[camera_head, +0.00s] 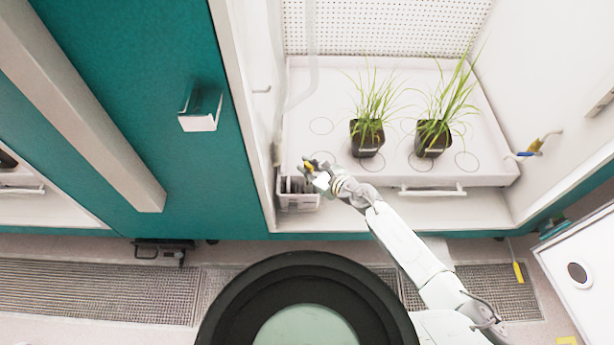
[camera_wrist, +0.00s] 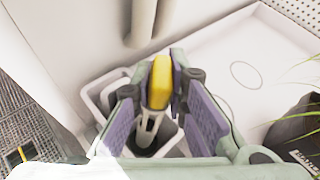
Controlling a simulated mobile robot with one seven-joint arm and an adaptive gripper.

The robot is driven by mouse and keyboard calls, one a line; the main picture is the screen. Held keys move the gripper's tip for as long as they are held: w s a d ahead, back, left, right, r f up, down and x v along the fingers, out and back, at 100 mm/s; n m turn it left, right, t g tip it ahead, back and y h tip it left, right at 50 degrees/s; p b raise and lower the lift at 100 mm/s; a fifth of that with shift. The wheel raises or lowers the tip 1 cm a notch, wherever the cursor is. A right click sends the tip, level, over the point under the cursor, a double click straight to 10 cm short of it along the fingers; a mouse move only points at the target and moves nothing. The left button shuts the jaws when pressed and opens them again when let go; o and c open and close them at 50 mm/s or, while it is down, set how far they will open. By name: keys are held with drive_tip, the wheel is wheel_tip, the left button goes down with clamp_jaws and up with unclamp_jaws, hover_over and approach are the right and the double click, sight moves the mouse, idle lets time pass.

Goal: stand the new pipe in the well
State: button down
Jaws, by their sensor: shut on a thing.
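My gripper (camera_head: 322,178) is at the front left of the open chamber, over a small white box with compartments (camera_head: 299,203). In the wrist view my gripper (camera_wrist: 160,88) has its two purple-padded fingers shut on the new pipe (camera_wrist: 162,84). The pipe has a yellow upper part and a pale, narrow lower part that points down toward the box (camera_wrist: 93,95). I cannot tell whether its lower end is inside a compartment or above it. The box has at least two openings, with a dark inside below the pipe; I cannot tell which one is the well.
Two potted grasses in black pots (camera_head: 367,138) (camera_head: 433,139) stand on the white tray (camera_head: 480,110) to the right. A pale vertical tube (camera_wrist: 142,22) hangs by the left wall, close to my gripper. A teal door (camera_head: 150,60) is at left. The tray's front has a handle (camera_head: 433,190).

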drive_tip(key=shift+f+b, duration=0.35)
drive_tip(key=shift+f, duration=1.9)
drive_tip(key=c, duration=1.6)
unclamp_jaws()
drive_tip(key=b+v, duration=0.2)
drive_tip(key=v, duration=1)
